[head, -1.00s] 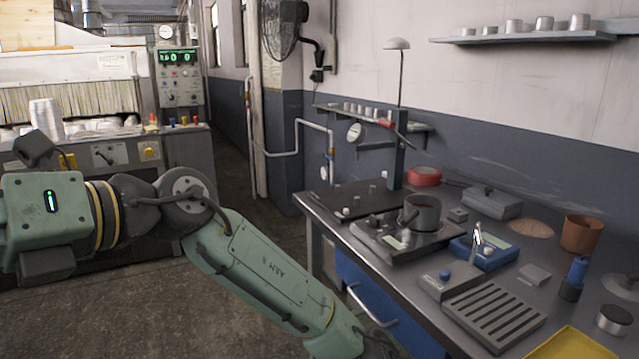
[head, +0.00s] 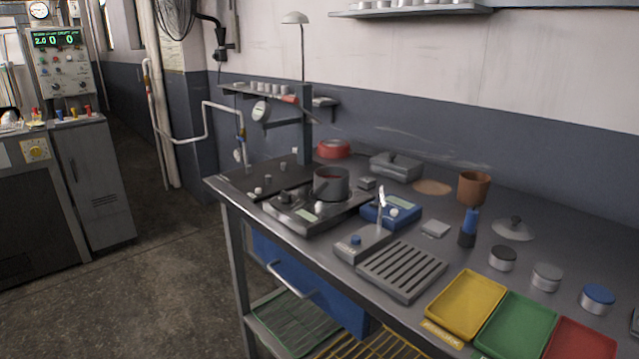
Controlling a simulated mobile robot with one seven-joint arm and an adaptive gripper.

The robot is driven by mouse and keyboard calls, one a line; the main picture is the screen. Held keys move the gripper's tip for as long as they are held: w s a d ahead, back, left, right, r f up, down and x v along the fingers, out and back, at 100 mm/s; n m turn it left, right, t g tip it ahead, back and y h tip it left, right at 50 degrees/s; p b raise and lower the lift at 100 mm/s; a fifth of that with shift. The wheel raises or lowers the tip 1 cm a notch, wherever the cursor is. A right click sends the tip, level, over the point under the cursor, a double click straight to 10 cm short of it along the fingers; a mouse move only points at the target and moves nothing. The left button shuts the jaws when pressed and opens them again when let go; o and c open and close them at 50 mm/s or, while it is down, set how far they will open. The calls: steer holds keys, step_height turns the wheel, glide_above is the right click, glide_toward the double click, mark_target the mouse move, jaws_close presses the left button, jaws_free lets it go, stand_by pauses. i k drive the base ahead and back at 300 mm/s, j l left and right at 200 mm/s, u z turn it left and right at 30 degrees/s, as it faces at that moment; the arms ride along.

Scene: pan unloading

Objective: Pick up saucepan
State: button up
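In the head view a dark grey saucepan (head: 331,185) stands upright on a low metal burner unit (head: 305,222), left of the middle of the workbench. My gripper is not in the head view, and no part of my arm shows.
A blue instrument box (head: 392,214) and a slotted grey tray (head: 401,270) stand right of the burner. A post with a dial gauge (head: 305,125) rises behind the saucepan. Yellow (head: 467,302) and green trays lie front right. Floor left of the bench is clear.

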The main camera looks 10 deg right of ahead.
mark_target(331, 182)
steer(key=i+j, duration=0.15)
steer(key=i, duration=0.3)
steer(key=i+j, duration=0.1)
steer(key=i, duration=0.35)
steer(key=i+j, duration=0.15)
steer(key=i, duration=0.3)
steer(key=z, duration=0.05)
